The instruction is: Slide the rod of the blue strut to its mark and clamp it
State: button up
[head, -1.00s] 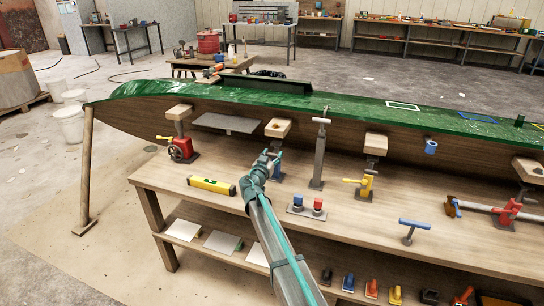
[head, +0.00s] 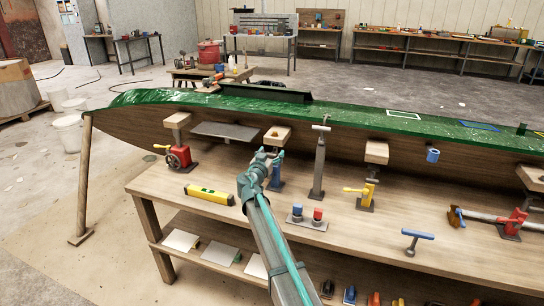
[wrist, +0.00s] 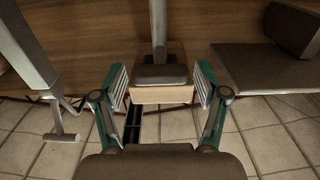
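The blue strut (head: 277,180) stands on the bench under the green hull, partly hidden behind my gripper in the head view. A wooden pad (head: 277,136) is above it, just under the hull edge. My gripper (head: 267,157) is in front of the strut, below the pad. In the wrist view, my gripper (wrist: 162,82) is open, one finger on each side of a wooden pad (wrist: 162,96) with a grey foot and a grey rod (wrist: 158,32). Gaps show between fingers and pad. The strut's mark and clamp cannot be made out.
A red strut (head: 180,157), a tall grey strut (head: 318,168) and a yellow strut (head: 366,192) stand along the bench (head: 160,183). A yellow level (head: 209,195) and a small holder with blue and red pieces (head: 307,220) lie nearer. A grey plate (head: 225,131) sits left of the pad.

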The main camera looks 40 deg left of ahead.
jog(key=shift+f, duration=0.15)
jog(key=shift+s, duration=0.25)
jog(key=v, duration=1.1)
jog(key=shift+s, duration=0.25)
jog(key=shift+d, duration=0.1)
